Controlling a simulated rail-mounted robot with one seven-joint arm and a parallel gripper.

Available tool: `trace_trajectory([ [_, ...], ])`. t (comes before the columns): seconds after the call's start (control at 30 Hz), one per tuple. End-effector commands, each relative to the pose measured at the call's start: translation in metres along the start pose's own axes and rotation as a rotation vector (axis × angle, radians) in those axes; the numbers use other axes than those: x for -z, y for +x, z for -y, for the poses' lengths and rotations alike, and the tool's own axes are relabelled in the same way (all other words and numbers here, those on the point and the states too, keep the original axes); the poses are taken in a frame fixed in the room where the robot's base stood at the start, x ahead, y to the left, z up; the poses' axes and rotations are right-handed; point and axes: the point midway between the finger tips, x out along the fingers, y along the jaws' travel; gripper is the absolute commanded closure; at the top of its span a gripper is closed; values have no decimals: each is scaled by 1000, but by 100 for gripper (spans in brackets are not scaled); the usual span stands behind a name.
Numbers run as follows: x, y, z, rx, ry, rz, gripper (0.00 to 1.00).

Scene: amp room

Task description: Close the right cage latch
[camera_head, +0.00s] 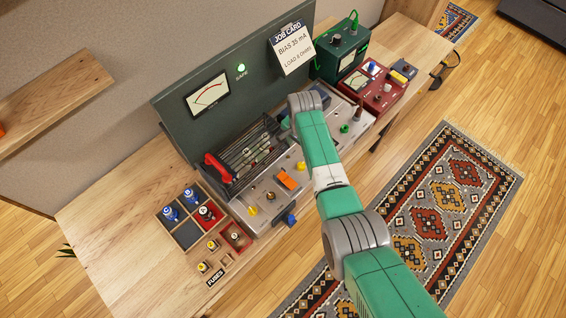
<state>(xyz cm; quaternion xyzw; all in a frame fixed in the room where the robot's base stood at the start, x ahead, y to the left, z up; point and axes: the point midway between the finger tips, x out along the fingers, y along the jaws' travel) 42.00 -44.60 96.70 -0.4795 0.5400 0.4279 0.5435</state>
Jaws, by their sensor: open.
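The dark barred cage (247,152) sits on the amp chassis in front of the tall green panel. The cage's right end lies next to my arm, and I cannot make out the right latch there. My green and grey arm reaches up from the lower right, and its grey wrist is over the chassis just right of the cage. My gripper's fingers are hidden behind the arm, so I cannot see whether they touch anything.
An orange part (288,180) and yellow knobs are on the chassis front. A fuse tray (191,234) with several small parts stands at left. Green (342,50) and red (374,88) instrument boxes stand at right. A job card (291,50) hangs on the panel.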

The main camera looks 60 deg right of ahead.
Motion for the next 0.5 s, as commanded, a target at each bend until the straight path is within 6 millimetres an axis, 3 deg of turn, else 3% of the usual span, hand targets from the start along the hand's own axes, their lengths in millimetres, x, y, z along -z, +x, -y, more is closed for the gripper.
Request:
trace_trajectory([
  [0.03,3,13,-14,-34,35,23,52],
  [0.1,3,19,-24,-59,60,40,52],
  [0.27,2,26,-26,-64,63,44,52],
  [0.5,0,72,-28,-63,60,42,52],
])
